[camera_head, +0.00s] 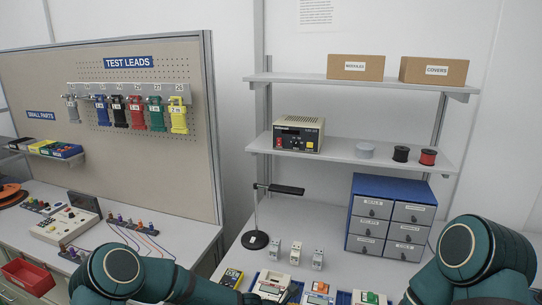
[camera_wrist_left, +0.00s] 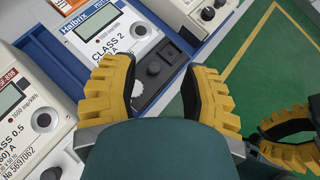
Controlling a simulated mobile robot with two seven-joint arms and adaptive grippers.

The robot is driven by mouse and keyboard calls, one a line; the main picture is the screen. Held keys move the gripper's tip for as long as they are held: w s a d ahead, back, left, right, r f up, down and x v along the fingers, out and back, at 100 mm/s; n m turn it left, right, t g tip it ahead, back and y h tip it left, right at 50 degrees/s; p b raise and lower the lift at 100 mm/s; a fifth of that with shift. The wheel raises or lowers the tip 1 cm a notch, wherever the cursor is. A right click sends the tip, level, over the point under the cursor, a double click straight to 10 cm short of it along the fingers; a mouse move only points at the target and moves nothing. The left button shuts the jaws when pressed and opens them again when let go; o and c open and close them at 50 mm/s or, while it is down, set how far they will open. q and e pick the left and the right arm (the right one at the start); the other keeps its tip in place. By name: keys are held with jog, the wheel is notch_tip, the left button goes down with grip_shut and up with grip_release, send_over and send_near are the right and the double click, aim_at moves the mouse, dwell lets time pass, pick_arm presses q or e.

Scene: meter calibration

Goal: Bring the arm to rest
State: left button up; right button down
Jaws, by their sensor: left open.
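My left arm (camera_head: 150,278) comes in from the lower left in the head view, and its gripper is mostly out of sight there. In the left wrist view, my left gripper (camera_wrist_left: 162,72) is open, its two ribbed yellow fingers apart with nothing between them. It hangs over the edge of a blue tray beside a white "CLASS 2" meter (camera_wrist_left: 128,42). My right arm (camera_head: 470,262) is at the lower right in the head view. A ribbed yellow finger (camera_wrist_left: 290,145) at the right of the wrist view seems to be my right gripper; its opening cannot be told.
Meters (camera_head: 271,284) stand along the bench's front, with small grey devices (camera_head: 296,252) behind. A stand (camera_head: 255,238) and a blue drawer cabinet (camera_head: 390,217) are farther back. Shelves (camera_head: 350,152) hang above. A "CLASS 0.5" meter (camera_wrist_left: 32,112) is left in the wrist view; green floor (camera_wrist_left: 268,70) shows right.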

pick_arm(q)
jog(key=s+a+f+m+g+y, duration=0.1)
jog(key=s+a+f+m+y, duration=0.2)
jog(key=s+a+m, duration=0.7)
jog(key=s+a+f+m+y, duration=0.2)
jog(key=s+a+m+y, duration=0.2)
jog(key=s+a+m, duration=0.6)
notch_tip(320, 180, down, 7)
jog(key=b, duration=0.5)
jog(key=shift+s+d+r+h+b, duration=0.2)
jog(key=shift+s+h+b, duration=0.1)
jog(key=shift+b, duration=0.05)
